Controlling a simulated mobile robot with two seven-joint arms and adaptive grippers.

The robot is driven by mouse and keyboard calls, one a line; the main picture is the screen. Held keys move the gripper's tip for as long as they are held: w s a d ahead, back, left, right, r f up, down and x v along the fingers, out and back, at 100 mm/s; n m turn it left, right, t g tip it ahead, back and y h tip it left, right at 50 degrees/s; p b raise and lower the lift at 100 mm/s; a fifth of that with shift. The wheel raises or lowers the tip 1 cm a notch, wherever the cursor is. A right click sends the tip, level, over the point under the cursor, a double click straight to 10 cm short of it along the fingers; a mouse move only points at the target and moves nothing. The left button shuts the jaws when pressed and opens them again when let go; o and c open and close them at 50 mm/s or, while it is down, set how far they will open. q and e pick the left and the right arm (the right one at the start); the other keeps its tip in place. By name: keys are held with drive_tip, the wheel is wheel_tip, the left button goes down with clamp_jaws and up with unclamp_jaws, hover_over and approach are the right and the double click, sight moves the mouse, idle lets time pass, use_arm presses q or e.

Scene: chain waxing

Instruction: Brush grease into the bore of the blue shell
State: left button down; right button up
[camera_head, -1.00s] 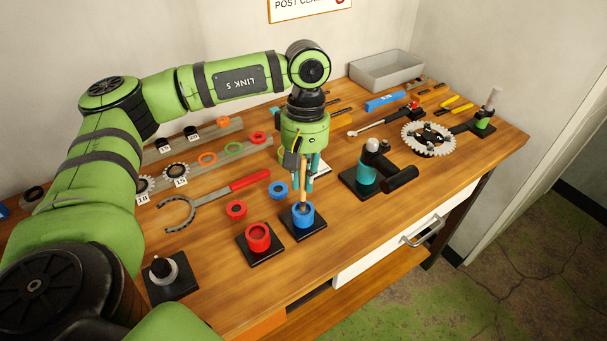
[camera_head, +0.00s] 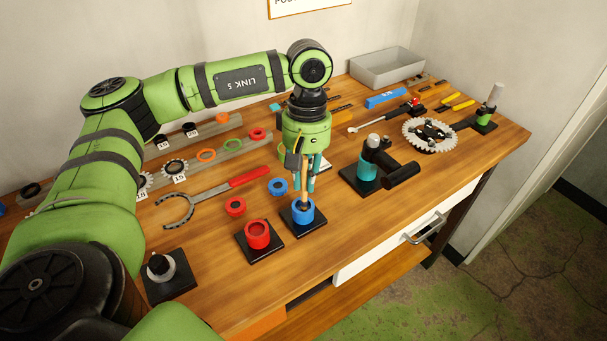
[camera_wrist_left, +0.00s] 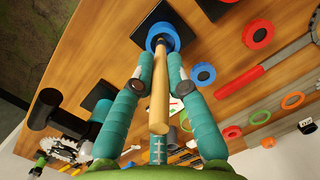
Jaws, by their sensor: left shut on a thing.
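The blue shell (camera_head: 303,211) stands upright on a black base plate near the bench's front edge, and it also shows in the left wrist view (camera_wrist_left: 164,32). My left gripper (camera_head: 303,187) is above it, shut on a brush with a wooden handle (camera_wrist_left: 159,95). The brush's lower end is at the shell's opening; how deep it sits inside the bore is hidden. The teal fingers (camera_wrist_left: 149,76) lie on either side of the handle. My right gripper is not in view.
A red shell (camera_head: 258,234) on its own plate stands left of the blue one. Loose red (camera_head: 235,206) and blue (camera_head: 278,187) rings lie behind. A teal and black tool (camera_head: 372,172) stands to the right. A red-handled wrench (camera_head: 215,196) lies at left.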

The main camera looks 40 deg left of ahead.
use_arm(q)
drive_tip(key=shift+s+d+f, duration=0.1)
drive_tip(key=shift+s+d, duration=0.05)
drive_tip(key=shift+d, duration=0.15)
drive_tip(key=shift+a, duration=0.1)
drive_tip(key=shift+w+a+b, duration=0.3)
drive_tip(key=shift+w+a, duration=0.25)
drive_tip(key=shift+w, duration=0.1)
drive_tip(key=shift+s, duration=0.15)
drive_tip(key=shift+s+d, duration=0.1)
drive_tip(key=shift+s, duration=0.6)
drive_tip(key=shift+r, duration=0.2)
drive_tip(key=shift+w, duration=0.15)
